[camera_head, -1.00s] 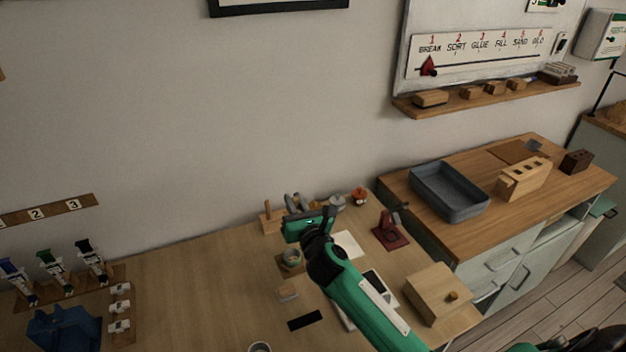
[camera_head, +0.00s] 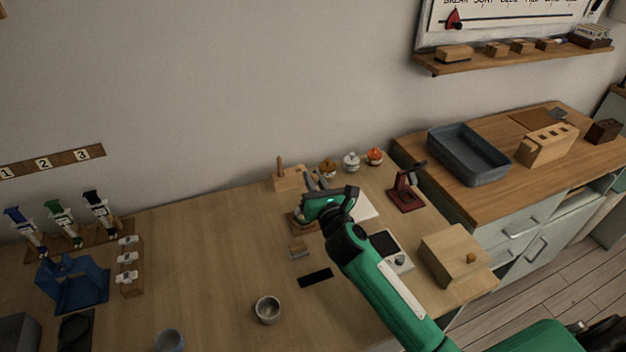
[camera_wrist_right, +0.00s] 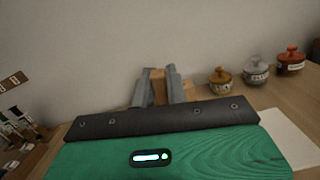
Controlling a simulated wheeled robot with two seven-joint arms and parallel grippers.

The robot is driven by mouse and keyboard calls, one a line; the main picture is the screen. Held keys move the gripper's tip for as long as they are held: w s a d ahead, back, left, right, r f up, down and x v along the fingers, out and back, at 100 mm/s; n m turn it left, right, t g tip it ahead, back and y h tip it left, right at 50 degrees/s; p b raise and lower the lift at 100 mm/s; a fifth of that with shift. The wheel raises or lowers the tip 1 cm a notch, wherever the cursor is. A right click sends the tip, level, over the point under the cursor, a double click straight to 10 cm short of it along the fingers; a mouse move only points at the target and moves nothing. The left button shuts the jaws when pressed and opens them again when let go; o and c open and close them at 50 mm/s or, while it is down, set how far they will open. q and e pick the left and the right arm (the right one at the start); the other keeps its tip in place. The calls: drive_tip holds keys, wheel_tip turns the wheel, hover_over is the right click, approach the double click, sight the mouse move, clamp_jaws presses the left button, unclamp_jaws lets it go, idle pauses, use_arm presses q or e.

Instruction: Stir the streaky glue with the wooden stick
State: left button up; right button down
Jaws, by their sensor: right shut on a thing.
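My right gripper (camera_head: 318,184) is low over the work table, pointing toward the wall, with its jaws closed. It also shows in the right wrist view (camera_wrist_right: 160,88), its two grey fingers close together. What it grips, apparently the wooden stick, is largely hidden; light wood shows between and beside the fingers, and I cannot tell stick from the block behind. The glue pot on its brown mat (camera_head: 294,221) is mostly covered by the gripper, so the glue and its streaks cannot be seen. My left gripper is out of view.
A wooden block with an upright peg (camera_head: 289,180) stands behind the gripper. Lidded jars (camera_head: 351,162) line the wall side. A red stand (camera_head: 405,195), a scale (camera_head: 390,250) and a wooden box (camera_head: 455,255) lie right. A grey cup (camera_head: 268,310) stands in front.

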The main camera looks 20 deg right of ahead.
drive_tip(key=shift+a+f+b, duration=0.2)
drive_tip(key=shift+f+b, duration=0.4)
drive_tip(key=shift+f, duration=0.55)
drive_tip(key=shift+w+f+b, duration=0.1)
drive_tip(key=shift+f+b, duration=0.2)
drive_tip(key=shift+f, duration=0.2)
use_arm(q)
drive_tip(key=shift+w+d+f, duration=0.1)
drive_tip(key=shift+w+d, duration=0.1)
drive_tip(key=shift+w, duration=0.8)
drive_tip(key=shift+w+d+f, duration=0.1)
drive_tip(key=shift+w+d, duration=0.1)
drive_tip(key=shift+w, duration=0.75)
use_arm(e)
drive_tip(key=shift+a+f, duration=0.15)
drive_tip(key=shift+f, duration=0.2)
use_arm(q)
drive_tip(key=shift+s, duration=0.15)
